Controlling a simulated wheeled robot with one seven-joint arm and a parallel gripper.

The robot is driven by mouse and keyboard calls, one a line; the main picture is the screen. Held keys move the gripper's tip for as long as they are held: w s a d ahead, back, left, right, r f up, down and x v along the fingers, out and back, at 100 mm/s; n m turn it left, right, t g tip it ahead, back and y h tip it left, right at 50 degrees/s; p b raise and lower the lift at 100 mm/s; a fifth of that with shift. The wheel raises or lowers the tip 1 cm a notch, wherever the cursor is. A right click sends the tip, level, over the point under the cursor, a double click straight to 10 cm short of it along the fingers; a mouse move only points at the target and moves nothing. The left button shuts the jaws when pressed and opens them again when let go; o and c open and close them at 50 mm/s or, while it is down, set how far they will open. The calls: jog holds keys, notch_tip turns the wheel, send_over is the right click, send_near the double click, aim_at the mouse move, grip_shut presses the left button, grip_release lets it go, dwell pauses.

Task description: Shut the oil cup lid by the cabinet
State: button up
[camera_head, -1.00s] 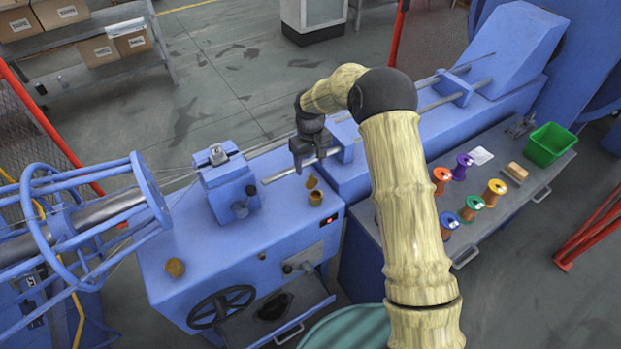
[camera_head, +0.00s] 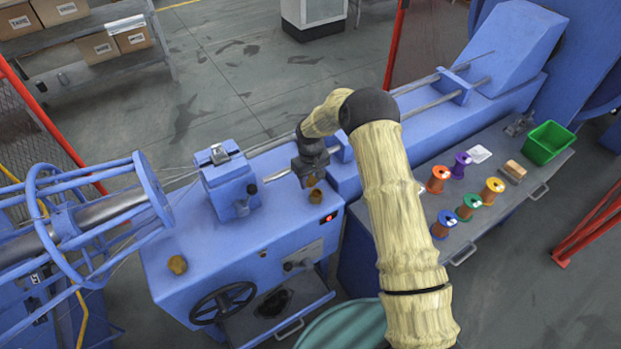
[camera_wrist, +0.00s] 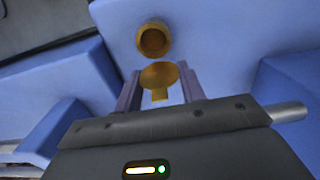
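The brass oil cup (camera_head: 315,196) stands on the blue machine top near its right edge, on the side toward the cabinet. In the wrist view the cup (camera_wrist: 153,40) shows a dark open mouth. Its round brass lid (camera_wrist: 159,74) with a narrow tab stands swung open beside the mouth, on the side toward my gripper. My gripper (camera_wrist: 160,88) is open, with one finger on each side of the lid and tab; a gap shows around them. In the head view my gripper (camera_head: 308,180) is right above the lid, partly hiding it.
A second brass cup (camera_head: 177,265) sits on the machine top's left part. A blue block (camera_head: 230,183) with a dark knob and steel rods stand left of my gripper. The grey cabinet (camera_head: 490,215) holds spools and a green bin (camera_head: 549,142).

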aim_at(317, 194)
jog(key=shift+c, duration=1.4)
